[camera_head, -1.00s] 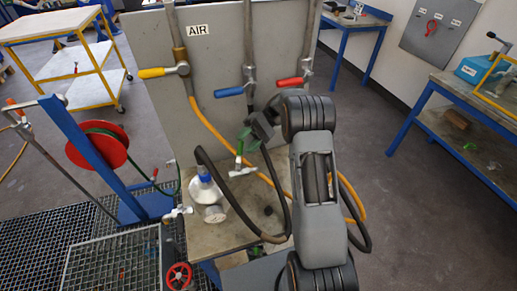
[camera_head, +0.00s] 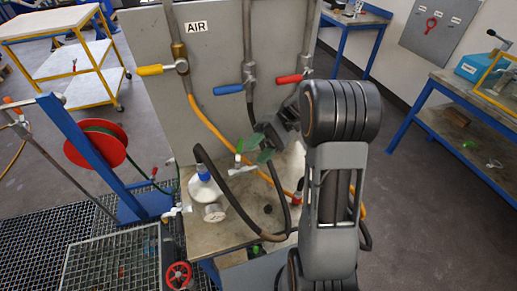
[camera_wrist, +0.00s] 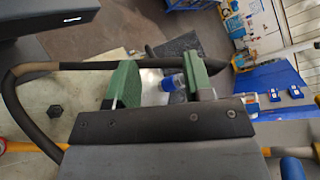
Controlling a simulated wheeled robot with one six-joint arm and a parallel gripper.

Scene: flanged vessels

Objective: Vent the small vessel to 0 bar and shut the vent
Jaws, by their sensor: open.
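The small vessel (camera_head: 203,188) stands on the bench top in the head view, a pale body with a blue top. A round gauge (camera_head: 214,212) faces forward at its front. A white-handled valve (camera_head: 172,211) sits to its left. A white lever fitting with a green top (camera_head: 238,166) is to its right. My gripper (camera_head: 254,149) has green fingers and is above and right of the vessel, apart from it. In the wrist view my gripper (camera_wrist: 160,88) is open and empty. The blue part of the vessel (camera_wrist: 172,82) shows beyond the gap, partly hidden by the fingers.
A dark hose (camera_head: 225,185) loops beside the vessel. A red reel (camera_head: 97,142) and a red handwheel (camera_head: 179,275) are at left.

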